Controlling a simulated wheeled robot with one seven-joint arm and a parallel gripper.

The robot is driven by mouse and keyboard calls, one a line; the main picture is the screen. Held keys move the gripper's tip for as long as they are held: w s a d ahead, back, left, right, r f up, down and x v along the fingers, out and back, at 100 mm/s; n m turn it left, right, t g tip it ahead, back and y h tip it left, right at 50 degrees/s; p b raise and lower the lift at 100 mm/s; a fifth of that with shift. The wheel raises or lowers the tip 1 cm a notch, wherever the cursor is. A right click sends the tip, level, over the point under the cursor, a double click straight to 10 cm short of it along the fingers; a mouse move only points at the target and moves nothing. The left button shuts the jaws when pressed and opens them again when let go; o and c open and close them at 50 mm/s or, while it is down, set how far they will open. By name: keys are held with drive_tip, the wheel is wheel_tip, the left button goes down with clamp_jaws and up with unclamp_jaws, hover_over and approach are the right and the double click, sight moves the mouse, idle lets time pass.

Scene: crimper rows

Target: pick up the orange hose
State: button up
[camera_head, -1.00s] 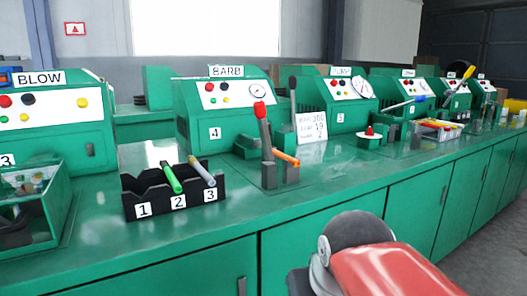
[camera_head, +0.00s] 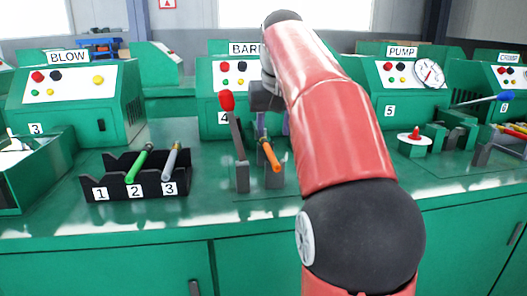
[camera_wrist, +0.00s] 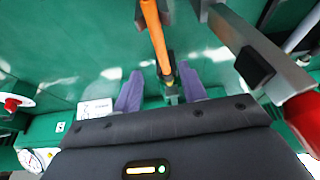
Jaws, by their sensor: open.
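The orange hose (camera_head: 270,155) rests tilted in a grey fixture (camera_head: 276,178) in front of the BARB machine. In the wrist view the hose (camera_wrist: 156,35) runs from the top edge down to a dark fitting (camera_wrist: 168,80). My gripper (camera_wrist: 160,90) is open, with one purple finger on each side of that fitting in the picture. I cannot tell whether either finger touches it. In the head view my gripper (camera_head: 273,123) is just behind the hose's far end, partly hidden by my arm.
A lever with a red knob (camera_head: 227,101) stands close left of the hose; its knob (camera_wrist: 305,115) also shows in the wrist view. A black numbered rack (camera_head: 112,188) holds a green hose (camera_head: 140,163) and a grey hose (camera_head: 171,161). The bench front is clear.

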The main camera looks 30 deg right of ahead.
sight(270, 150)
drive_tip(key=x, duration=0.2)
drive_tip(key=b+x, duration=0.1)
drive_tip(key=x, duration=0.4)
drive_tip(key=shift+w+r, duration=0.1)
drive_tip(key=shift+w, duration=0.15)
drive_tip(key=shift+a, duration=0.1)
clamp_jaws()
